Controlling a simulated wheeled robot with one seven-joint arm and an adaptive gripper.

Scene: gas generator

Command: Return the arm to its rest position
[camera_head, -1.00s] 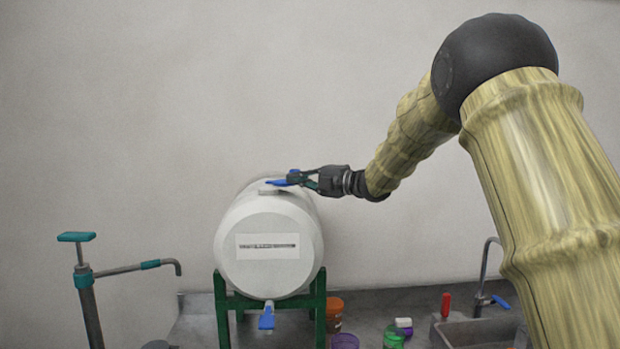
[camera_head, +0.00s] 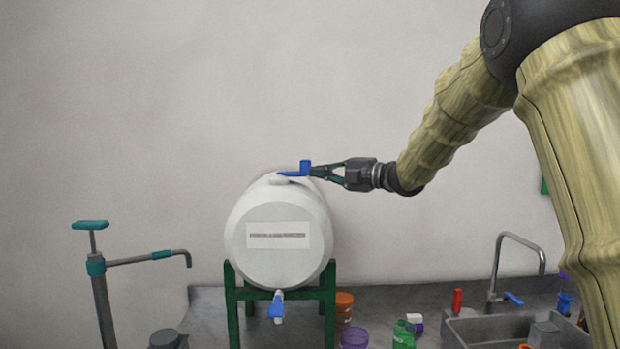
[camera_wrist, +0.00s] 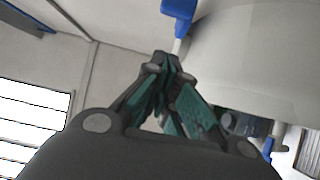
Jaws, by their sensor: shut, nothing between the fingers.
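My arm reaches in from the right in the head view, its tan links and dark joint filling the upper right. My gripper (camera_head: 318,172) is shut and empty. It is at the top of the white tank (camera_head: 258,215), beside a blue handle (camera_head: 304,168) on the tank's top fitting. In the wrist view my gripper's fingers (camera_wrist: 165,62) are together, just below the blue handle (camera_wrist: 178,10). The tank (camera_wrist: 250,50) curves close by on the right. I cannot tell whether the fingertips touch the handle.
The tank lies on a green stand (camera_head: 330,290) on a grey counter (camera_head: 400,297). A hand pump (camera_head: 100,280) stands at left. Several small containers sit near an orange jar (camera_head: 344,303). A sink with a tall faucet (camera_head: 497,265) is at right. The wall area above is clear.

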